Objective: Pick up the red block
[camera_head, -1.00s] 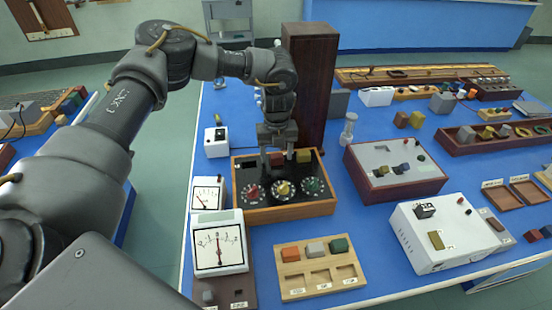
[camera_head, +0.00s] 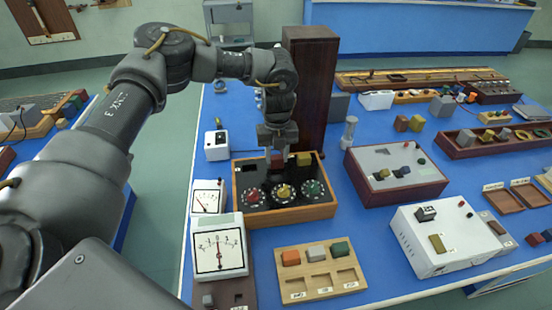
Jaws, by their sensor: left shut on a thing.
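A wooden box (camera_head: 281,217) with a black dial panel stands near the left of the blue bench. The red block (camera_head: 278,163) shows in small part at the back of this box, low between the fingers of my left gripper (camera_head: 278,158). My left gripper points down from above and is shut on the red block, which its fingers partly hide. I cannot tell whether the block is clear of the box. A yellow block (camera_head: 304,159) sits just right of the gripper. My right gripper is not in view.
A tall dark wooden cabinet (camera_head: 311,85) stands close behind the gripper. A wooden tray (camera_head: 321,281) with orange, grey and green blocks is in front. White meters (camera_head: 218,246) stand at the left edge. A grey-topped box (camera_head: 395,172) is to the right.

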